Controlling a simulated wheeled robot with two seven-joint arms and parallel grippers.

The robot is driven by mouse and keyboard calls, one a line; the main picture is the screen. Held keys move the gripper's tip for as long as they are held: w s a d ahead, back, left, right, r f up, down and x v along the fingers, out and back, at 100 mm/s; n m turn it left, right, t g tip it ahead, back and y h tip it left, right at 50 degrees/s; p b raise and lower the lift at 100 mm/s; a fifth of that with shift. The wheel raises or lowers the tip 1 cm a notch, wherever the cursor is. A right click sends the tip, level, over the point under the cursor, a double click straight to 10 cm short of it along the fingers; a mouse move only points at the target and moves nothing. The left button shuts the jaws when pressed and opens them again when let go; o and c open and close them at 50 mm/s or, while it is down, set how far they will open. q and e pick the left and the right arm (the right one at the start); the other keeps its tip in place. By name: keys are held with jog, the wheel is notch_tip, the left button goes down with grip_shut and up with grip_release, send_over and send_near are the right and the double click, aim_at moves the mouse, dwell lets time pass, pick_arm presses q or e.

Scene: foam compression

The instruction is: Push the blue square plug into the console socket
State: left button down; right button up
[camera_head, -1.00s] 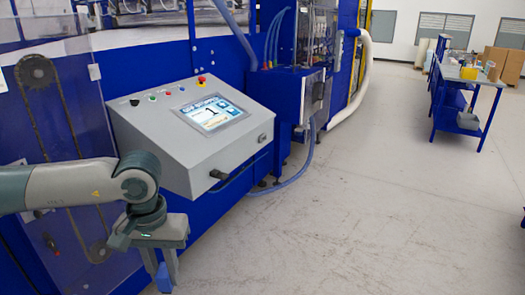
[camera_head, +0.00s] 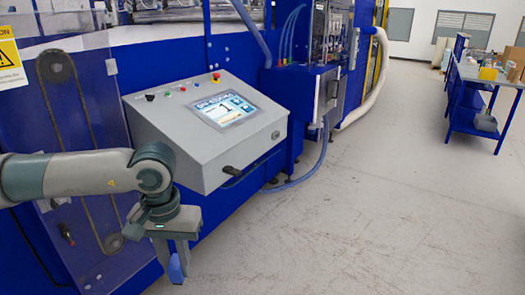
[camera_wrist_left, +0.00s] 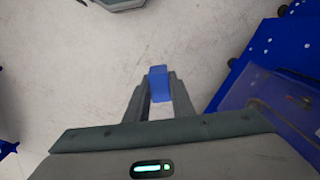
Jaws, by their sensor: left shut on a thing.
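My left gripper (camera_head: 174,257) hangs below its wrist in the head view, fingers pointing down, in front of the grey console and lower than it. It is shut on the blue plug (camera_head: 176,270), which sticks out past the fingertips. In the left wrist view, the blue plug (camera_wrist_left: 160,83) sits between the two fingertips (camera_wrist_left: 159,92), above the pale floor. The grey console (camera_head: 190,148) has a sloped top with a lit screen (camera_head: 227,108) and several buttons. The plug is apart from the console. My right gripper is not in view.
A black handle (camera_head: 232,171) sticks out from the console's lower front. A clear guard panel (camera_head: 95,215) stands left, behind my arm. A blue cabinet with hoses (camera_head: 305,100) stands right of the console. The floor (camera_head: 350,220) to the right is open, with a blue workbench (camera_head: 482,75) farther off.

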pick_arm(q)
jog(key=s+f, duration=0.4)
jog(key=f, duration=0.6)
jog(key=s+f, duration=0.4)
jog(key=f, duration=0.7)
jog(key=shift+s, duration=0.4)
